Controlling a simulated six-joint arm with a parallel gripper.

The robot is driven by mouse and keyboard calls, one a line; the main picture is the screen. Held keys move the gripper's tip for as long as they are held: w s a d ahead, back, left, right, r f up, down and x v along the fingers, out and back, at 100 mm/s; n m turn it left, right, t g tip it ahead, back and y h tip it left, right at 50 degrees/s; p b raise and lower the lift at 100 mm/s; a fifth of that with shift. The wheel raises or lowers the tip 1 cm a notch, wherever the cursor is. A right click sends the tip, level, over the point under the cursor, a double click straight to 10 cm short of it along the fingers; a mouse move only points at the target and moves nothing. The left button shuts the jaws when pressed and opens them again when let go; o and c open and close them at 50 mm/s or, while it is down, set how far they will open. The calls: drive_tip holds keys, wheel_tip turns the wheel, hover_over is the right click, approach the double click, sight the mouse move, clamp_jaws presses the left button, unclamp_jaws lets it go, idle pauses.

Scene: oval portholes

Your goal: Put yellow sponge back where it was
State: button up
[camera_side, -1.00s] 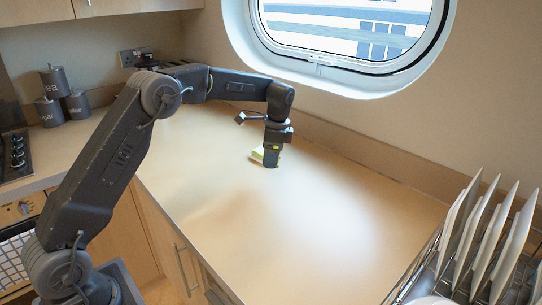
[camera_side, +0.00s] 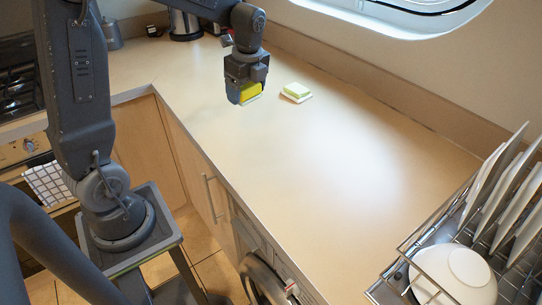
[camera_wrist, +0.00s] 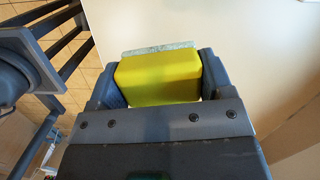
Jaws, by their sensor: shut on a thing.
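My gripper (camera_side: 245,92) is shut on a yellow sponge (camera_side: 251,90) above the left part of the worktop. In the wrist view the yellow sponge (camera_wrist: 158,80) sits between the two fingers, with a pale grey-green layer along its far edge. In the side view the fingers hide part of it. I cannot tell exactly how high it is above the worktop. A light green sponge with a pale base (camera_side: 296,91) lies on the worktop to the right of my gripper, apart from it.
A wire dish rack (camera_side: 405,258) with upright plates (camera_side: 515,185) and a white bowl (camera_side: 455,278) stands at the right. A kettle (camera_side: 186,24) is at the back left.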

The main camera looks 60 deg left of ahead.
drive_tip(key=s+m, duration=0.2)
drive_tip(key=s, duration=0.3)
hover_over(269, 156)
drive_tip(key=f, duration=0.7)
drive_tip(key=shift+d+f, duration=0.2)
drive_tip(key=shift+f, duration=0.1)
drive_tip(key=shift+d+f, duration=0.1)
drive_tip(key=shift+f, duration=2)
drive_tip(key=shift+f, duration=0.1)
drive_tip(key=o, duration=1)
drive_tip(key=shift+c, duration=0.2)
